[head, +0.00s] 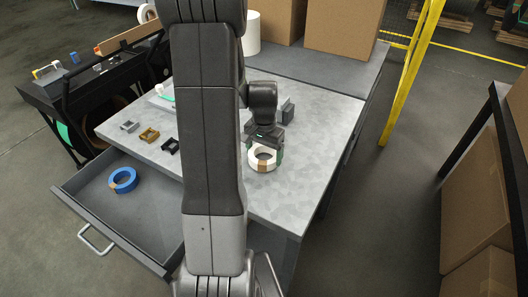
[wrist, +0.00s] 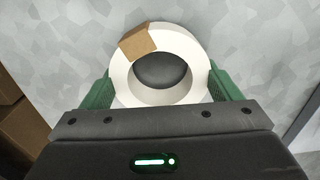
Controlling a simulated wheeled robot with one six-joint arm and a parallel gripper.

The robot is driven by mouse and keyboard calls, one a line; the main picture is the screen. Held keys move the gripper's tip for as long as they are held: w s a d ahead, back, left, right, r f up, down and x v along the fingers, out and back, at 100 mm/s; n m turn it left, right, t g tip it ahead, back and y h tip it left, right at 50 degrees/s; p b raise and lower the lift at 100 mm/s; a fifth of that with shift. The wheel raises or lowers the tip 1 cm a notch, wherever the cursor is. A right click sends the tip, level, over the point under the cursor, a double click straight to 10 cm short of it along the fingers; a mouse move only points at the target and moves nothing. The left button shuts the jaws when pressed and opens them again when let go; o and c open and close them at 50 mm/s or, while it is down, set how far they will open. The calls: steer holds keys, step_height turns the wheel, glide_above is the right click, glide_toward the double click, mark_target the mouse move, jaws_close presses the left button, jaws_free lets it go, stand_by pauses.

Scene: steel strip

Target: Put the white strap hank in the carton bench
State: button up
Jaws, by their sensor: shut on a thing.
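The white strap hank (head: 263,163) is a ring with a brown tab on it, over the front part of the grey steel bench top (head: 300,205). My gripper (head: 265,146) is above it and shut on it. In the wrist view the hank (wrist: 190,52) sits between the two green fingers of my gripper (wrist: 163,88), one on each outer side; its near edge is hidden by the gripper body. I cannot tell whether the hank touches the bench top. The bench has an open drawer (head: 140,220) at its left, holding a blue strap hank (head: 123,181).
Small grey (head: 130,126), tan (head: 149,134) and black (head: 171,145) pieces lie on the bench's left side. Cartons (head: 342,25) and a white roll (head: 252,34) stand at the back. A yellow post (head: 412,70) is right of the bench. My arm hides the middle.

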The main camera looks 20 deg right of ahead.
steer(key=shift+f+b, duration=0.3)
steer(key=shift+f, duration=0.05)
steer(key=o, duration=0.9)
steer(key=shift+o, duration=0.2)
step_height(320, 180, up, 14)
steer(key=shift+b, duration=0.3)
step_height(320, 180, down, 14)
steer(key=shift+f+p, duration=0.1)
steer(key=shift+p, duration=0.25)
steer(key=shift+r, duration=0.4)
